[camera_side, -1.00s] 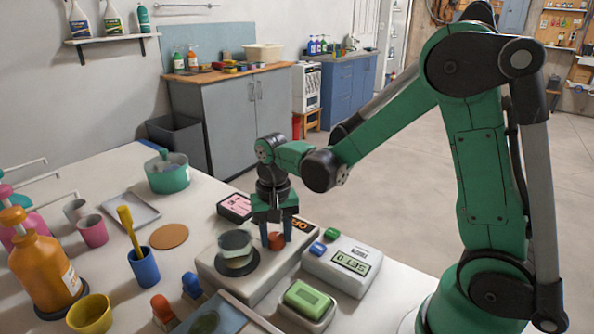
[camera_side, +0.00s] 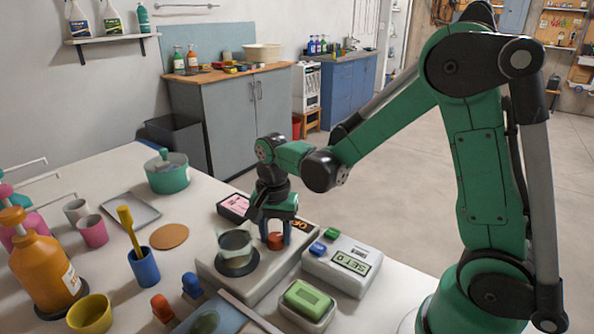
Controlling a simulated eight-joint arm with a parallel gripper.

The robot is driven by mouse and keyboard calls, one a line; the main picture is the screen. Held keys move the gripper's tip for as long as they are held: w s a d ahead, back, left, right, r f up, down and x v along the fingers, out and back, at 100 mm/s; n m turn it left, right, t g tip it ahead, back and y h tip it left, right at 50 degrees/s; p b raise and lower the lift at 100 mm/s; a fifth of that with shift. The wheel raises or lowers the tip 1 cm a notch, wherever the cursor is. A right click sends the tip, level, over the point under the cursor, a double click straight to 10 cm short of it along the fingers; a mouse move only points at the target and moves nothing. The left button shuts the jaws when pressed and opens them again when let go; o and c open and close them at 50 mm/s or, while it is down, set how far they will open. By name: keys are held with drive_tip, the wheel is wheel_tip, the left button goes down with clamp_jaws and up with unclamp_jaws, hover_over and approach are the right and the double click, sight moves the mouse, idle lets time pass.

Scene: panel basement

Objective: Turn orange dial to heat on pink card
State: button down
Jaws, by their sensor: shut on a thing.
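The orange dial (camera_side: 276,241) stands on the right part of a pale hotplate (camera_side: 219,282). My gripper (camera_side: 275,235) points down and is shut on the dial, a finger on each side. The dial's pointer mark cannot be made out. A glass beaker (camera_side: 236,243) sits on the plate's dark round top, left of the dial. The pink card (camera_side: 238,204) lies on a dark base behind the hotplate; its writing is too small to read. A dark panel with orange characters (camera_side: 301,225) is partly hidden behind my gripper.
A white device with a small display (camera_side: 351,262) and blue and green buttons stands close at right. A green block in a dish (camera_side: 307,301) is in front. A blue cup (camera_side: 144,267), orange pump bottle (camera_side: 42,262) and green pot (camera_side: 167,173) stand at left.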

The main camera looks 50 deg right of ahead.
sight(276, 236)
drive_tip(key=shift+c, duration=2.1)
unclamp_jaws()
drive_tip(key=shift+r, duration=2.8)
drive_tip(key=shift+s+a+r+n+t, duration=0.15)
drive_tip(key=shift+s+r+n+t, duration=0.2)
drive_tip(key=shift+n, duration=0.25)
drive_tip(key=s+a+r+n+t, duration=0.2)
drive_tip(key=s+n+t, duration=0.3)
drive_tip(key=n, duration=0.6)
drive_tip(key=shift+r+n+t, duration=0.4)
drive_tip(key=shift+r+t, duration=0.05)
drive_tip(key=shift+t, duration=0.3)
